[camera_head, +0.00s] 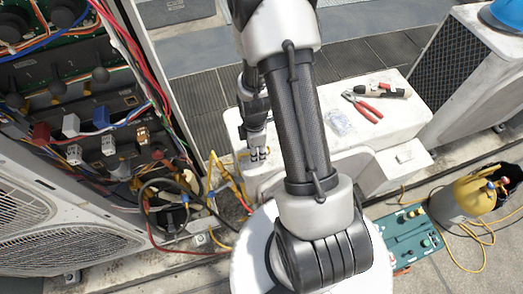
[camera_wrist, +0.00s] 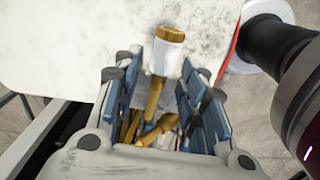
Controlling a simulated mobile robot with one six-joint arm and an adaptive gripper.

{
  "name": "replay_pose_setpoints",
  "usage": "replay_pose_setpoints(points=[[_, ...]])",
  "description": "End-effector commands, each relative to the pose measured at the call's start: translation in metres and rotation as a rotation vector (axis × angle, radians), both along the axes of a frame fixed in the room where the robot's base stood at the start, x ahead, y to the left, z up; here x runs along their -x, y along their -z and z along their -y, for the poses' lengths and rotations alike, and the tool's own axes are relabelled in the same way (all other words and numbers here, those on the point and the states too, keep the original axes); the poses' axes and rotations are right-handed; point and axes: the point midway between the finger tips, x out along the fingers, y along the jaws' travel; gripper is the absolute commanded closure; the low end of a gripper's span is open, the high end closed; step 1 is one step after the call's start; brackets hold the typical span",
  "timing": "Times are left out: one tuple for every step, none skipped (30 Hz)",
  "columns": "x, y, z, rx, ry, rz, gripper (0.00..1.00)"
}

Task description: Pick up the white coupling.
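The white coupling (camera_wrist: 165,56) is a white body with a brass-coloured upper end, in the upper middle of the wrist view. A brass stem (camera_wrist: 154,98) runs down from it between my fingers. My gripper (camera_wrist: 162,78) is open, with a blue-grey padded finger on each side. The coupling's lower part appears between the fingertips, and I see no clear contact. In the head view my gripper (camera_head: 257,156) is over the left end of the white unit's top (camera_head: 365,128). The coupling cannot be made out clearly there.
Pliers with red handles (camera_head: 366,107) and a dark-handled tool (camera_head: 380,91) lie on the white top. An open wiring panel (camera_head: 90,110) with loose cables stands left. A teal manifold box (camera_head: 412,238) and yellow cylinder (camera_head: 470,195) stand lower right.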

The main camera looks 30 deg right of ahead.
Motion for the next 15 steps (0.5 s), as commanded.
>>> replay_pose_setpoints(points=[[0.0000, -0.0001, 0.0000, 0.000, 0.000, 0.000, 0.68], [0.0000, -0.0001, 0.0000, 0.000, 0.000, 0.000, 0.70], [0.0000, -0.0001, 0.0000, 0.000, 0.000, 0.000, 0.72], [0.0000, -0.0001, 0.0000, 0.000, 0.000, 0.000, 0.74], [0.0000, -0.0001, 0.0000, 0.000, 0.000, 0.000, 0.76], [0.0000, -0.0001, 0.0000, 0.000, 0.000, 0.000, 0.79], [0.0000, -0.0001, 0.0000, 0.000, 0.000, 0.000, 0.81], [0.0000, -0.0001, 0.0000, 0.000, 0.000, 0.000, 0.83], [0.0000, -0.0001, 0.0000, 0.000, 0.000, 0.000, 0.86], [0.0000, -0.0001, 0.0000, 0.000, 0.000, 0.000, 0.88], [0.0000, -0.0001, 0.0000, 0.000, 0.000, 0.000, 0.90], [0.0000, -0.0001, 0.0000, 0.000, 0.000, 0.000, 0.92], [0.0000, -0.0001, 0.0000, 0.000, 0.000, 0.000, 0.94], [0.0000, -0.0001, 0.0000, 0.000, 0.000, 0.000, 0.96], [0.0000, -0.0001, 0.0000, 0.000, 0.000, 0.000, 0.99]])
